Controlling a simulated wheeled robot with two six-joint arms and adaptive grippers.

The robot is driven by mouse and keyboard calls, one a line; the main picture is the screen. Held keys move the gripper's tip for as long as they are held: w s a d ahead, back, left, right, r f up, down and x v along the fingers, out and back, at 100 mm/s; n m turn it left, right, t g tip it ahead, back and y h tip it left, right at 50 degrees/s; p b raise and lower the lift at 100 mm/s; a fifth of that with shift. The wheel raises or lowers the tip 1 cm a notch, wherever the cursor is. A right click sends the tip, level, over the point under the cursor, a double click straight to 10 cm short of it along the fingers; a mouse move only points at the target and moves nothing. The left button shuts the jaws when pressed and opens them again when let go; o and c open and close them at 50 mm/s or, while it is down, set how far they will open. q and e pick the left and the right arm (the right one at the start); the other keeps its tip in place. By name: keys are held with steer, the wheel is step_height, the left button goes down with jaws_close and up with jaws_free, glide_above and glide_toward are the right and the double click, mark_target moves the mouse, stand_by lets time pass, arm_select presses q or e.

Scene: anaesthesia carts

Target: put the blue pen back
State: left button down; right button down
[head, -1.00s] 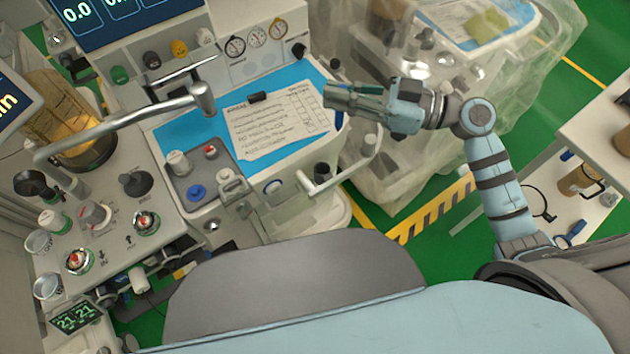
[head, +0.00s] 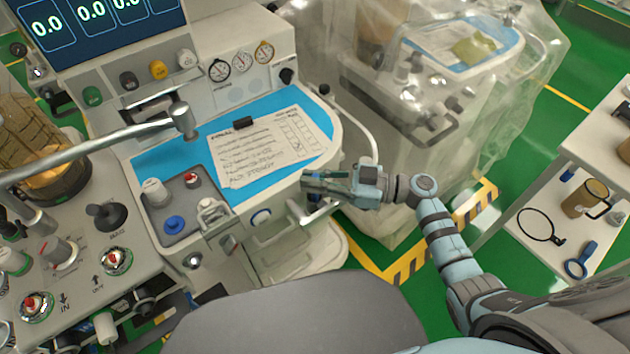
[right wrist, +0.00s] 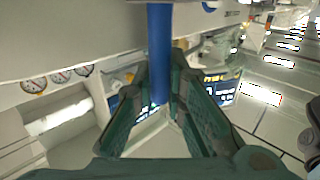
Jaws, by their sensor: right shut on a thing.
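The blue pen (right wrist: 160,50) shows in the right wrist view as a straight blue rod between the green finger pads. My right gripper (right wrist: 163,85) is shut on it. In the head view my right gripper (head: 308,182) is at the front right edge of the cart's blue worktop (head: 165,160), just right of the checklist sheet (head: 270,145). The pen is mostly hidden behind the fingers there. My left gripper is in neither view.
A clear-wrapped cart (head: 400,150) stands behind my right arm. A curved white rail and a hose lie close to the gripper. A shelf (head: 545,215) at the right holds a brown mug (head: 583,198). A metal arm (head: 90,150) crosses at the left.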

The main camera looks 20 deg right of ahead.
steer(key=c, duration=2)
jaws_free()
steer(key=shift+f, duration=0.1)
steer(key=shift+c, duration=0.2)
steer(key=o, duration=0.4)
steer(key=shift+s+d+r, duration=0.1)
steer(key=shift+d+r, duration=0.1)
steer(key=shift+d, duration=0.1)
steer(key=v, duration=1.1)
steer(key=shift+s+d, duration=0.15)
steer(key=shift+d, duration=0.05)
